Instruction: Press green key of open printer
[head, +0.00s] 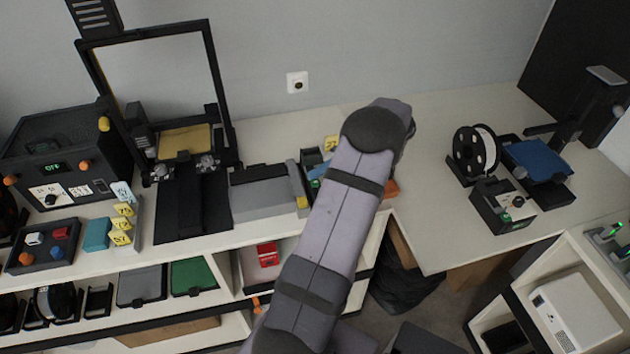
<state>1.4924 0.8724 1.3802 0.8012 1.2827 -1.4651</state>
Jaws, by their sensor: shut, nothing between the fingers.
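A small printer (540,160) with a blue bed and a black upright post stands on the right table. No fingertips show.
A black spool (475,152) stands left of the control box. A dark box (65,150) with a green display and orange knobs is at the far left. A white machine (578,312) sits lower right.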

